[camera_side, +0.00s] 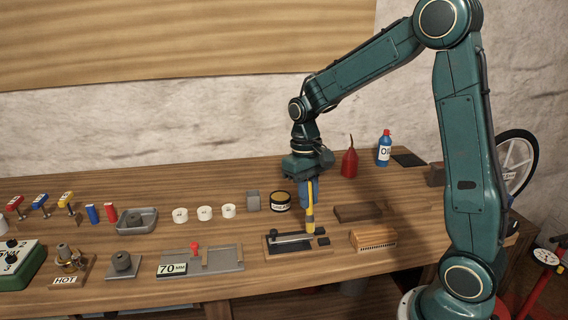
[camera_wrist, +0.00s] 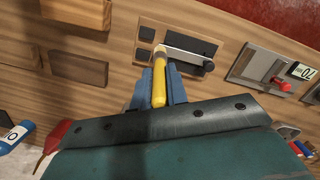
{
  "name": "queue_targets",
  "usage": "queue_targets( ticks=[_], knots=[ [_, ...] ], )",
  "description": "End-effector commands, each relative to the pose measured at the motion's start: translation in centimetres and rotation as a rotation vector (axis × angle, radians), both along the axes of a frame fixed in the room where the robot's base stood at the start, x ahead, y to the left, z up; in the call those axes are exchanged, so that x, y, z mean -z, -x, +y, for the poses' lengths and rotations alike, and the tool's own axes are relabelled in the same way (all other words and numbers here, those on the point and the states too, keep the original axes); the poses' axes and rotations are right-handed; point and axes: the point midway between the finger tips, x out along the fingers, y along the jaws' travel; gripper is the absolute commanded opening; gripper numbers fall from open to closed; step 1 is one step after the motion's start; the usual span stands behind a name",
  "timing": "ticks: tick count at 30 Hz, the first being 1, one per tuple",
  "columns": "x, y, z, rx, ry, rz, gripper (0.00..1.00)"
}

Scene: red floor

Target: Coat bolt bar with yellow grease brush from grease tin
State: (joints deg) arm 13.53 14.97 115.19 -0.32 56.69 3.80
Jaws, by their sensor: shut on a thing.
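My gripper (camera_side: 308,192) is shut on the yellow grease brush (camera_side: 310,208), which it holds upright with its lower end down at the bolt plate. In the wrist view the blue fingers of my gripper (camera_wrist: 160,88) sit on both sides of the yellow brush handle (camera_wrist: 159,88). The brush's lower end is at the bolt bar (camera_wrist: 184,56); I cannot tell if it touches. The bar also shows in the side view (camera_side: 290,239), on a dark plate on a wooden board. The grease tin (camera_side: 280,201) stands just behind and left of the brush, with a dark top and a yellow band.
A wooden block (camera_side: 358,213) and a brush-like block (camera_side: 373,238) lie right of the bolt board. A grey plate marked 70 (camera_side: 200,261) lies to the left. A red oil can (camera_side: 350,160) and blue bottle (camera_side: 384,148) stand at the back right.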

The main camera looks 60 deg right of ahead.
Motion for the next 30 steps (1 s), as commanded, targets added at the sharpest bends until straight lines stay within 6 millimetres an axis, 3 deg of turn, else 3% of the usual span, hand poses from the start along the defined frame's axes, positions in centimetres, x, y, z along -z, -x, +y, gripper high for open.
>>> queue_targets(
  ticks=[30],
  knots=[
    [0.67,-0.01,-0.01,0.000,0.000,0.000,0.00]
  ],
)
